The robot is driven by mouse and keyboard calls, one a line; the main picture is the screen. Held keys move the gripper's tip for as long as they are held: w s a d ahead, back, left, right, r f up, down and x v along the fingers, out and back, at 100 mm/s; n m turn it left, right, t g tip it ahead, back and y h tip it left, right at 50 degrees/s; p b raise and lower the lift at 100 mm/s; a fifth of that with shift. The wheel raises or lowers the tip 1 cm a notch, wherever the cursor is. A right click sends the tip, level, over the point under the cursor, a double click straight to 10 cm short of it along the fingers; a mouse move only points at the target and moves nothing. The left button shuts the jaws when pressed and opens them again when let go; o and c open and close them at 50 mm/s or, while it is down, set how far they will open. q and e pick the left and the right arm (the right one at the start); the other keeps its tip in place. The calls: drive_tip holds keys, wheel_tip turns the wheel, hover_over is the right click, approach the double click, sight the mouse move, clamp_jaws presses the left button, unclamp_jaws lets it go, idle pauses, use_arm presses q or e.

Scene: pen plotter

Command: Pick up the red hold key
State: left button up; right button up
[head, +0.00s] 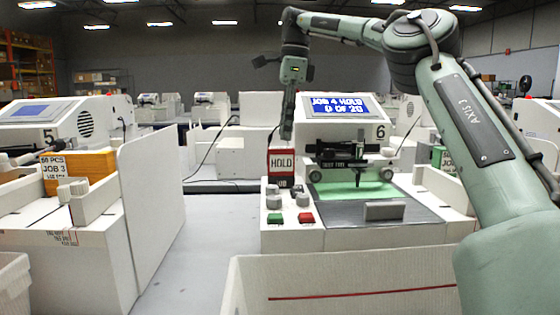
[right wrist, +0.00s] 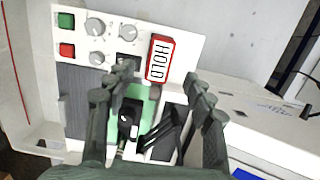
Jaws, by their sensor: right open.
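The red hold key (head: 282,163) is a red block with a white HOLD label. It stands upright at the left front of plotter 6 (head: 340,133), above a small black socket marked JOB (head: 283,183). My right gripper (head: 286,136) points down just above the key in the head view. In the right wrist view the key (right wrist: 160,58) lies ahead of the open fingers (right wrist: 157,76), roughly between their tips, with nothing held. Whether the fingers touch the key cannot be told. My left gripper is not in view.
Grey knobs (head: 274,202) and green (head: 275,218) and red (head: 306,218) buttons sit in front of the key. The pen carriage (head: 358,150) is to its right. A white bin (head: 350,285) stands in front.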

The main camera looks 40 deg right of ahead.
sight(282, 148)
drive_tip(key=shift+w+f, duration=0.1)
drive_tip(key=shift+f, duration=0.1)
drive_tip(key=f, duration=0.4)
drive_tip(key=a+f, duration=0.1)
drive_tip(key=f, duration=0.2)
drive_tip(key=shift+w, duration=0.15)
drive_tip(key=c, duration=1.2)
drive_tip(key=shift+r, duration=0.15)
